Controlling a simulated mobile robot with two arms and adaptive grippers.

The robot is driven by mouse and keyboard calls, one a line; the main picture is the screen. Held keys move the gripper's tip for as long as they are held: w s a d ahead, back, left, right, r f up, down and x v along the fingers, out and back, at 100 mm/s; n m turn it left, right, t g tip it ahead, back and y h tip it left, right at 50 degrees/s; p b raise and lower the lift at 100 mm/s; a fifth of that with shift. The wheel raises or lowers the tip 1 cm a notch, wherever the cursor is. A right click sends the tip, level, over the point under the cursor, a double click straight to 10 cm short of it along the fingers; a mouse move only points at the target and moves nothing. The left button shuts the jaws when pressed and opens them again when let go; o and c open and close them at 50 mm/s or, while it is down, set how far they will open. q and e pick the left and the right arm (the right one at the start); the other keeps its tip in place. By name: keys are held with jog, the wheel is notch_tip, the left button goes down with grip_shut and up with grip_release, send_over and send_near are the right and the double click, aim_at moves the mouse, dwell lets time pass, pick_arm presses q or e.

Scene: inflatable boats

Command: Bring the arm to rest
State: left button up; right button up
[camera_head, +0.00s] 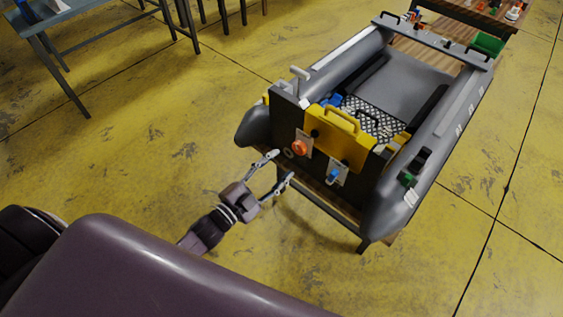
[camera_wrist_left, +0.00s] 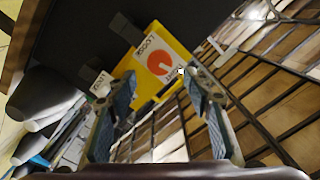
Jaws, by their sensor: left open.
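My left gripper (camera_head: 273,177) is open and empty, in front of the stern of a grey inflatable boat (camera_head: 448,125) in the head view. Its two fingers (camera_wrist_left: 160,112) stand wide apart in the left wrist view, with nothing between them. The boat's dark transom carries a yellow panel (camera_head: 338,140) with a handle. An orange knob (camera_head: 300,147) and a blue knob (camera_head: 333,176) sit on pale plates there. The wrist view shows a yellow plate with a white label and an orange disc (camera_wrist_left: 163,63) beyond the fingers. My right gripper is not in view.
The boat rests on a wooden table (camera_head: 347,222). A grey table (camera_head: 75,17) stands at the upper left. Another table with small items (camera_head: 478,12) is at the top right. The yellow floor (camera_head: 150,130) left of the boat is clear.

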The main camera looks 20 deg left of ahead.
pick_arm(q)
jog(key=shift+f, duration=0.1)
dwell(0.3)
jog(key=s+a+f+n+g+y, duration=0.25)
jog(key=s+f, duration=0.25)
jog(key=f, duration=0.5)
jog(key=s+a+f+n+g+y, duration=0.1)
jog(key=s+f+n+g, duration=0.15)
jog(key=s+f, duration=0.6)
jog(key=s+a+f+n+g+y, duration=0.1)
jog(key=s+f+n+g+y, duration=0.15)
jog(key=f, duration=1.05)
jog(key=s+f+n+g, duration=0.1)
jog(key=s+f+g, duration=0.3)
jog(key=s, duration=0.9)
jog(key=s+f+n+g, duration=0.2)
jog(key=s+f+g, duration=0.2)
jog(key=s+f, duration=0.5)
jog(key=s+d, duration=0.1)
jog(key=s, duration=0.4)
jog(key=shift+f, duration=0.15)
jog(key=shift+g, duration=0.25)
